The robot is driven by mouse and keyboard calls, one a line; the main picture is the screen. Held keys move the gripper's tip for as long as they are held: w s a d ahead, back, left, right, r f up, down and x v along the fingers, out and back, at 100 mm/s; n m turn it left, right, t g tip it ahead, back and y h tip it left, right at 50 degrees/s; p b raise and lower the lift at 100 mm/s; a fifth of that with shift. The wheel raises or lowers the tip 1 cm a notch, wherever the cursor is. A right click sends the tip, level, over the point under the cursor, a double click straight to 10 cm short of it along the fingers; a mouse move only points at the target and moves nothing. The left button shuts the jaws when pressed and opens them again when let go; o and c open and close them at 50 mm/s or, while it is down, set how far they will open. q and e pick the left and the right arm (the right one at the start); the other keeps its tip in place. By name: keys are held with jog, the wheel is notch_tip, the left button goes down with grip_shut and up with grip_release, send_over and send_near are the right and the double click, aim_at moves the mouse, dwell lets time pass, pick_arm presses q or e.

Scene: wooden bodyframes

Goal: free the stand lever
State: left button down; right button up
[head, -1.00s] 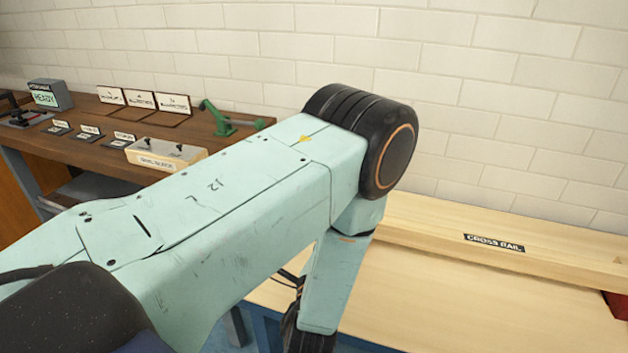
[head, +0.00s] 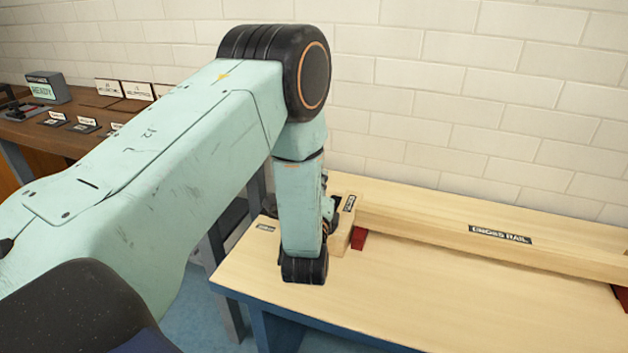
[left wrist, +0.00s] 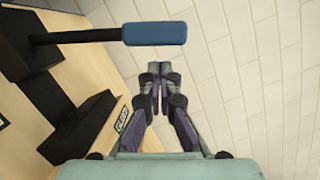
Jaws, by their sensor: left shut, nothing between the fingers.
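A lever shows in the left wrist view: a black bar with a blue handle (left wrist: 155,33) at its right end. It joins a black stand (left wrist: 28,45) at the upper left. My left gripper (left wrist: 160,75) is shut and empty, its fingertips apparently just below the blue handle in the picture. I cannot tell whether they touch it. In the head view, my left forearm hangs over the left end of the pale table (head: 400,310) and hides most of the gripper and the lever. My right gripper is in neither view.
A wooden cross rail (head: 450,228) with a black label lies along the table, with a red block (head: 360,238) under its left end. A black block (left wrist: 80,128) lies near the stand. A brown bench (head: 40,135) with small signs stands at the left. The table's front is clear.

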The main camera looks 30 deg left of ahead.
pick_arm(q)
jog(key=shift+s+a+r, duration=0.2)
jog(key=shift+a+r, duration=0.2)
jog(key=shift+a, duration=0.25)
jog(key=shift+w+a, duration=0.1)
